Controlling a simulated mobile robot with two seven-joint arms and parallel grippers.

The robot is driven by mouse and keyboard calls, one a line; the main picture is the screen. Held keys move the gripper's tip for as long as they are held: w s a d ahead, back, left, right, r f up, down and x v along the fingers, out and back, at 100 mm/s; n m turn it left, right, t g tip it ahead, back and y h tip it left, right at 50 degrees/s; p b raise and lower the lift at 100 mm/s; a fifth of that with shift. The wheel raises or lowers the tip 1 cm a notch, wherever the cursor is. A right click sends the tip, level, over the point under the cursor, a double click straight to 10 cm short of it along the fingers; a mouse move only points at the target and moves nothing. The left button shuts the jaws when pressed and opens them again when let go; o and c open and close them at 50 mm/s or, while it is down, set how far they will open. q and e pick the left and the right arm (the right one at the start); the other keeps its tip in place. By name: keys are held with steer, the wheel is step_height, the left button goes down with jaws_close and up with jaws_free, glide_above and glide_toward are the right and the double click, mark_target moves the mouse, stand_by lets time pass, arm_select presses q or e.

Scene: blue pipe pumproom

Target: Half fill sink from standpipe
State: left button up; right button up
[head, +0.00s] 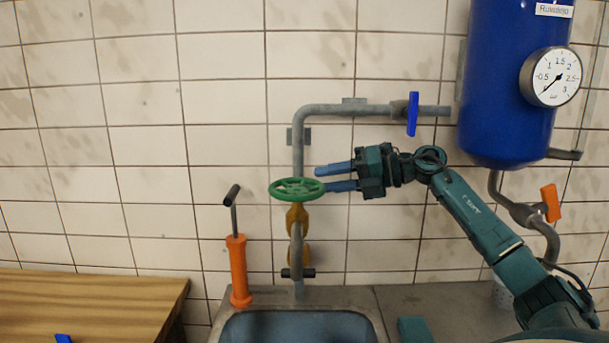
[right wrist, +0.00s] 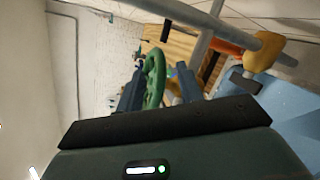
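The grey standpipe (head: 298,150) runs down the tiled wall over the sink (head: 228,331). It carries a green handwheel (head: 297,189) above a yellow valve body (head: 297,216). A black cross-handle (head: 298,273) sits lower down. The sink's inside looks bluish; I cannot tell whether it holds water. My right gripper (head: 328,178) is open, its fingers pointing left at the wheel's right rim. In the right wrist view, the green wheel (right wrist: 154,80) shows between the two spread fingers of the right gripper (right wrist: 160,88). I cannot tell whether they touch it. My left gripper is not visible.
A blue tank (head: 505,90) with a gauge (head: 551,77) hangs at the right, with an orange lever (head: 550,203) below. A blue lever (head: 412,114) is on the horizontal pipe. An orange hand pump (head: 238,270) stands left of the sink, beside a wooden table (head: 90,295).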

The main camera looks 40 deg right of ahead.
mark_target(305, 180)
steer(key=p+x, duration=0.1)
steer(key=x, duration=0.4)
steer(key=shift+w+a, duration=0.2)
steer(key=shift+w, duration=0.15)
steer(key=shift+c, duration=0.4)
steer(key=shift+s+f, duration=0.1)
steer(key=shift+f, duration=0.05)
jaws_close()
